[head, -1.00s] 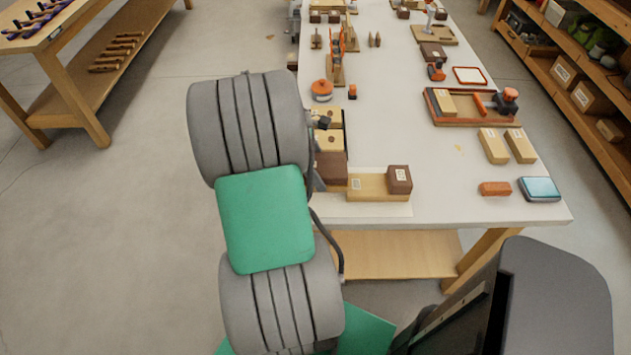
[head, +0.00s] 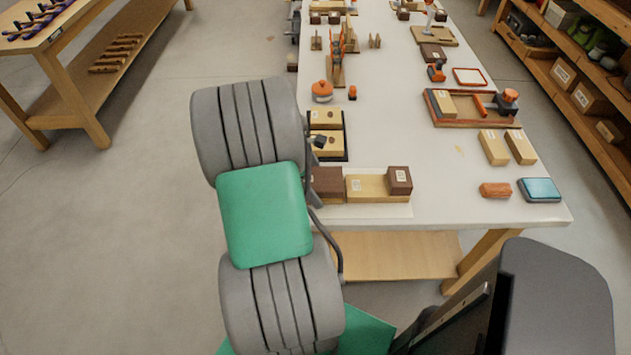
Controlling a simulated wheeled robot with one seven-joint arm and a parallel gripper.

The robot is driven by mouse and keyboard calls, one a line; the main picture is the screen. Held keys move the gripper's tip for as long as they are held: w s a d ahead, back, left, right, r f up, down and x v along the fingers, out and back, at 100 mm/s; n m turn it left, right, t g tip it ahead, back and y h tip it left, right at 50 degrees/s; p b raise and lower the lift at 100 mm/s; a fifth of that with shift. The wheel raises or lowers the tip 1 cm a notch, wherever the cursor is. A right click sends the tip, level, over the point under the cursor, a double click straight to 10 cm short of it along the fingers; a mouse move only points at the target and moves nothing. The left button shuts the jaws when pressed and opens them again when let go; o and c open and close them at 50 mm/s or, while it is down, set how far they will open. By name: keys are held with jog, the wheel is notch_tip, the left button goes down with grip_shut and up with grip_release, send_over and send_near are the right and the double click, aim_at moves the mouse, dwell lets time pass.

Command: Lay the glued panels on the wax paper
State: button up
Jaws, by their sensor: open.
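A light wood block (head: 368,189) with a dark brown block (head: 399,180) at its right end lies at the bench's near left, on a pale sheet (head: 385,212) that looks like the wax paper. Another dark brown block (head: 328,186) sits at their left end, touching or nearly so; its left side is hidden behind my arm. I cannot tell which pieces are glued together. Only small dark parts of my gripper (head: 318,141) show past my arm's right side, close above this left brown block. The jaws are open; their fingertips are mostly hidden.
A black tray (head: 345,157) with light wood blocks lies just behind. An orange-topped round item (head: 322,90) stands beyond it. A brown tray (head: 478,122) with a block and tools, two loose wood blocks (head: 507,147) and a blue-topped box (head: 540,189) are on the right. Mid-bench is clear.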

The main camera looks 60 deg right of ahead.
jog(key=p+v, duration=0.1)
jog(key=v, duration=1.1)
jog(key=w+a+r+m+t+h, duration=0.15)
jog(key=w+a+r+t, duration=0.25)
jog(key=w+a, duration=0.75)
jog(key=s+a+m+t+y, duration=0.1)
jog(key=a+m+t+y, duration=0.2)
jog(key=a, duration=2)
jog(key=shift+s+a+r+m, duration=0.2)
jog(key=shift+s+a+m, duration=0.05)
jog(key=shift+a+m, duration=0.1)
jog(key=shift+d+y, duration=0.1)
jog(key=shift+y, duration=0.15)
